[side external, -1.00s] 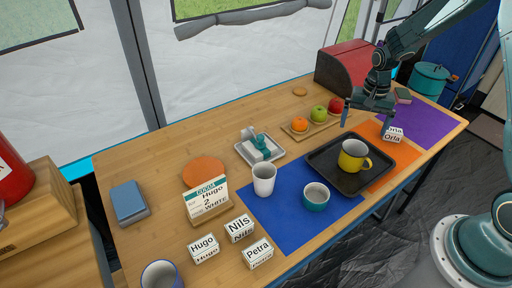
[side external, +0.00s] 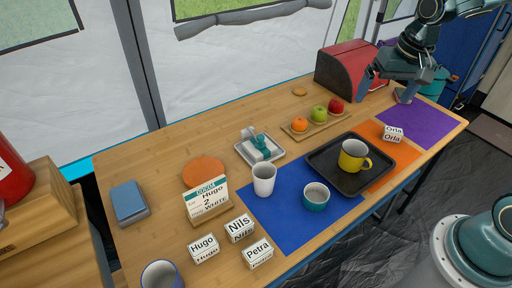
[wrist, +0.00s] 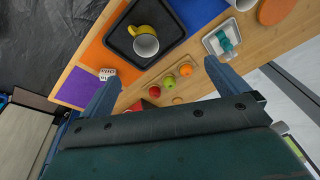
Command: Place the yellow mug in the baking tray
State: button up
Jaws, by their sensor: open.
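The yellow mug (side external: 353,156) stands upright inside the black baking tray (side external: 323,168), towards its right side in the side view. Its white inside shows in the wrist view (wrist: 145,45), with the tray (wrist: 178,33) around it. The tray lies over the edges of a blue mat and an orange mat. My gripper (side external: 386,92) is open and empty, above the back right of the table near the red bread box, apart from the mug and tray. In the wrist view its two fingers (wrist: 160,97) are spread wide.
The red bread box (side external: 347,70) is at the back. The purple mat (side external: 425,122) is mostly clear.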

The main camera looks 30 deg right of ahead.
jog(key=s+a+r+n+t, duration=0.1)
jog(key=s+a+r+n, duration=0.1)
jog(key=s, duration=0.5)
jog(key=s+a+r+n+t, duration=0.2)
jog(key=s+a+r+n, duration=0.1)
jog(key=s, duration=0.5)
notch_tip(320, 180, up, 2)
jog(key=shift+s+a+r+n, duration=0.15)
jog(key=shift+a+n, duration=0.15)
jog(key=shift+a, duration=0.25)
